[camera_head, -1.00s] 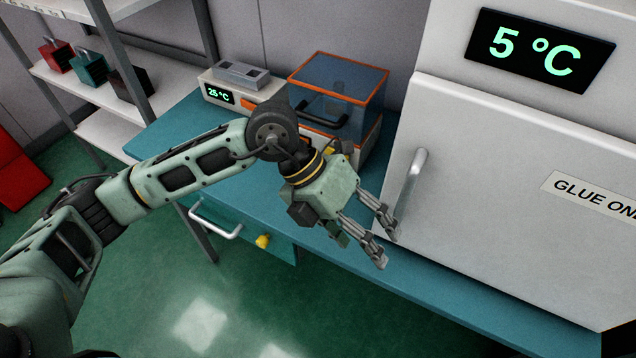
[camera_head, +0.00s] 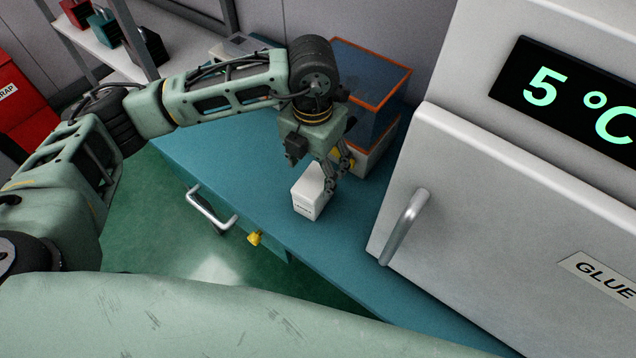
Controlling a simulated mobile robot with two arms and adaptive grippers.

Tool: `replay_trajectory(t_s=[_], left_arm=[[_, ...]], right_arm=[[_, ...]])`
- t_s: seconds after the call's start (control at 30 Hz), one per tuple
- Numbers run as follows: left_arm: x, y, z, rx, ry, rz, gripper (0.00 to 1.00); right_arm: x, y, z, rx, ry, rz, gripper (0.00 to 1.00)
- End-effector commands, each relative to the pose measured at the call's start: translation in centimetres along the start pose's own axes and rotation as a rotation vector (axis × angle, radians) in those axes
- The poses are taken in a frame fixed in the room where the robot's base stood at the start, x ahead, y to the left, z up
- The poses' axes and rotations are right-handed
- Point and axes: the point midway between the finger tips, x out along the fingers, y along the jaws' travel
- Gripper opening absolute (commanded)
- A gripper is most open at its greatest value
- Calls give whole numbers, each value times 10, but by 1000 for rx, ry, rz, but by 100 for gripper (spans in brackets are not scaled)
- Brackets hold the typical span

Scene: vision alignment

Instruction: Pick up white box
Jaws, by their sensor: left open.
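The small white box (camera_head: 309,197) stands upright on the teal bench (camera_head: 234,165), left of the fridge-like cabinet. My left gripper (camera_head: 334,180) points down at the box, with its visible fingers along the box's right and back side. The fingers are open. The far side of the box and part of the fingers are hidden, so I cannot tell whether they touch it. My right gripper is not in view.
A white cabinet (camera_head: 480,190) with a metal handle and a "5 °C" display stands at the right. A blue case with an orange rim (camera_head: 372,82) is behind my gripper. A drawer handle (camera_head: 210,210) sticks out at the front. Shelves with coloured boxes stand at the back left.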

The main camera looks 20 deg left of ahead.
Motion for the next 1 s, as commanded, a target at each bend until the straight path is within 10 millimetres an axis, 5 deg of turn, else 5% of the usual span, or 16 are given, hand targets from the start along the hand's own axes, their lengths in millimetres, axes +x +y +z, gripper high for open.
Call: replay_trajectory(t_s=[0.27, 0.67, 1.0], left_arm=[[35, 0, -2, -1, 4, -1, 69], [56, -1, 0, 2, -1, -1, 69], [55, -1, 0, 2, -1, -1, 39]], right_arm=[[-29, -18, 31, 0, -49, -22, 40], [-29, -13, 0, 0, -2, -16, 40], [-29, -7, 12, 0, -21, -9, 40]])
